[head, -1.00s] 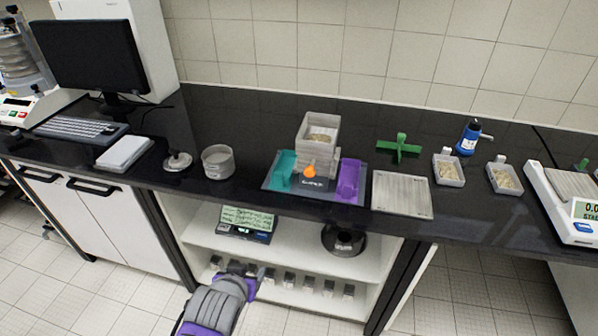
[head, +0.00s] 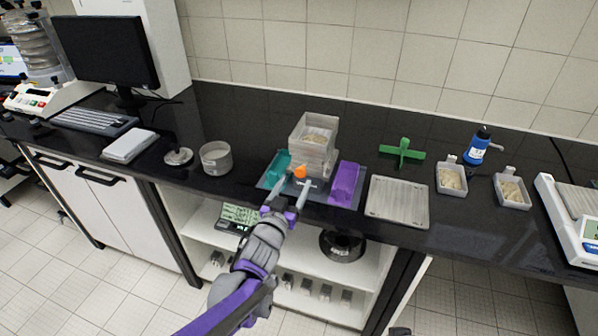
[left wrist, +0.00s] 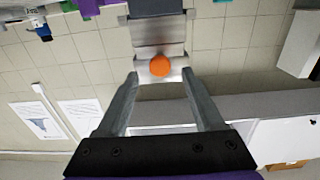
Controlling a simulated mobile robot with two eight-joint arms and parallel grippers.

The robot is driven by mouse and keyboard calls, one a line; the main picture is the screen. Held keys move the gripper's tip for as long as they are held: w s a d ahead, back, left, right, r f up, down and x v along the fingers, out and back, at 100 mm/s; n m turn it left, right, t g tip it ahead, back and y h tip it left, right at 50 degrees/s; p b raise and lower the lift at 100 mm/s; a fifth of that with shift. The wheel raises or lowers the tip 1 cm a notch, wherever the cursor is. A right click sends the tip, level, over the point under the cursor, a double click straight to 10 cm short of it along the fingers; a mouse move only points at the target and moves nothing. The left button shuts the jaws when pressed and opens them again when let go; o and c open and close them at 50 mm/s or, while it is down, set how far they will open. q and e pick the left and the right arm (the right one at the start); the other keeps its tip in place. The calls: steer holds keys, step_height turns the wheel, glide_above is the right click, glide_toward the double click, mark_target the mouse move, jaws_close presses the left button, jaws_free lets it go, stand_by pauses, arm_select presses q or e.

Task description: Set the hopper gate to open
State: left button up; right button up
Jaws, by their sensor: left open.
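The hopper (head: 313,128) is a pale box with grainy material inside, standing on a dark tray on the counter. On its front is an orange knob (head: 300,171), which seems to belong to the gate. The knob also shows in the left wrist view (left wrist: 160,66), in front of a grey metal plate. My left gripper (head: 295,184) is open and empty in front of the hopper. In the left wrist view its fingertips (left wrist: 160,76) lie either side of the knob, seemingly not touching it. I cannot tell the gate's position. My right gripper is not in view.
A teal bin (head: 276,168) and a purple bin (head: 345,184) flank the hopper front closely. A metal plate (head: 398,202) lies to the right, with a green cross-shaped piece (head: 401,151) behind it. A round sieve (head: 215,158) stands to the left.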

mark_target(299, 175)
arm_select(q)
steer(key=x, duration=0.5)
steer(key=shift+w+d+p, duration=0.1)
steer(key=shift+w+p, duration=0.1)
steer(key=shift+p, duration=0.15)
jaws_close()
stand_by(1.1)
